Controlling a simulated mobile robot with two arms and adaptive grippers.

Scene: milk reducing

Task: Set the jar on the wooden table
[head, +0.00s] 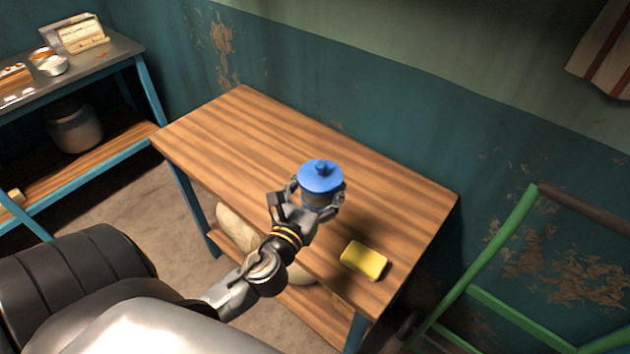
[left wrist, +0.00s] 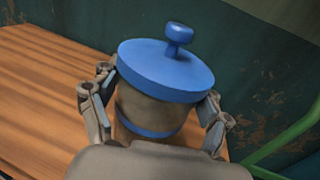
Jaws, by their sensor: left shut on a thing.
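The jar (head: 320,179) has a blue lid with a knob and a grey-brown body. In the left wrist view the jar (left wrist: 150,108) also shows a blue band low on its body. My left gripper (head: 314,199) is shut around the jar's body, with a finger on each side. The jar is close to upright over the wooden table (head: 245,130). Its base is hidden by the gripper, so I cannot tell whether it touches the tabletop. My right gripper is not in view.
A yellow sponge (head: 364,260) lies on the table near its front right edge. A green metal frame (head: 490,250) stands at the right. A metal-topped side table (head: 100,66) with bowls and a box is at the left. The table's back left part is clear.

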